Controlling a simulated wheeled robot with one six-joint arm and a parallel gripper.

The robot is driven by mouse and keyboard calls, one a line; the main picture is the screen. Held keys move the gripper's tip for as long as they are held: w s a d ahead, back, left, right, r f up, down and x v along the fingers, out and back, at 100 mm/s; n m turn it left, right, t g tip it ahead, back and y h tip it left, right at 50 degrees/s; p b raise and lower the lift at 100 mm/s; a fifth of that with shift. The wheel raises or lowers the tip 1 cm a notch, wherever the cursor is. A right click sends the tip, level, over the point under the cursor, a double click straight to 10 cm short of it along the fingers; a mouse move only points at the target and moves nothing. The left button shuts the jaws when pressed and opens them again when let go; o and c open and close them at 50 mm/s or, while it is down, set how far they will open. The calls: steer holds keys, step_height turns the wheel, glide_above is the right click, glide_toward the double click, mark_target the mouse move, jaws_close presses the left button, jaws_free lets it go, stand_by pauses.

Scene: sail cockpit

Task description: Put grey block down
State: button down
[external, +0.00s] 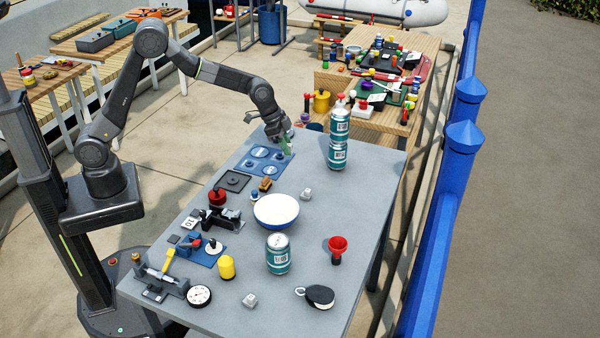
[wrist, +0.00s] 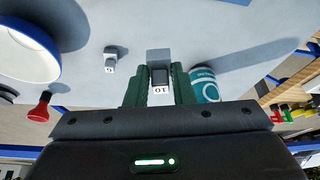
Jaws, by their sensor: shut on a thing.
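My gripper (wrist: 160,88) is shut on a grey block (wrist: 158,56), which shows between the two green fingers in the wrist view. A white label reading 10 faces the camera. In the external view my gripper (external: 284,145) is at the far end of the grey table, by a blue board with round discs (external: 252,168). The held block is hidden or too small to tell there. I cannot tell whether it touches the table. A similar small grey block (external: 307,194), seen in the wrist view (wrist: 113,57) with a 6 label, stands apart on the table.
Two stacked teal cans (external: 338,155) stand right of my gripper; one teal can (wrist: 205,84) shows close beside the fingers. A white bowl (external: 276,210), another can (external: 278,254) and a red funnel (external: 337,247) stand nearer. Bare table (external: 370,195) lies at the right.

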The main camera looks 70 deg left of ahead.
steer(key=s+d+r+m+p, duration=0.1)
steer(key=s+d+r+p, duration=0.25)
steer(key=d, duration=0.55)
steer(key=m, duration=0.2)
glide_above(276, 220)
steer(key=shift+g+h, duration=0.3)
steer(key=shift+h, duration=0.1)
steer(key=shift+f, duration=4.8)
steer(key=c, duration=1.2)
jaws_free()
steer(key=shift+o, duration=0.2)
